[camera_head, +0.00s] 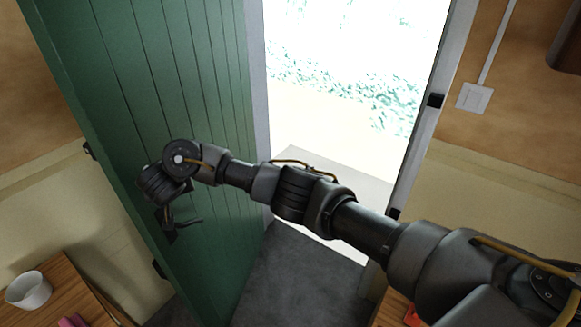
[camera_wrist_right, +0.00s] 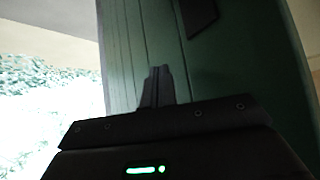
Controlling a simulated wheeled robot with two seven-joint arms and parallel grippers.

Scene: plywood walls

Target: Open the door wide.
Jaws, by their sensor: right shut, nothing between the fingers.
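The green plank door (camera_head: 215,120) stands open into the room, swung to the left of the bright doorway. Its dark lever handle (camera_head: 183,223) sits low near the left edge. My right arm reaches across the doorway from the right, and its hand (camera_head: 165,185) is in front of the door face, just above the handle. In the right wrist view my right gripper (camera_wrist_right: 157,88) is shut and empty, pointing at the green door (camera_wrist_right: 235,70). Whether the fingertips touch it I cannot tell. A dark plate (camera_wrist_right: 200,15) shows at the top. My left gripper is out of view.
The doorway shows bright ground (camera_head: 320,110) outside. The grey floor (camera_head: 300,275) before it is clear. A wooden table (camera_head: 50,290) with a white cup (camera_head: 28,289) stands at lower left, near the door. A light switch (camera_head: 475,97) is on the right wall.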

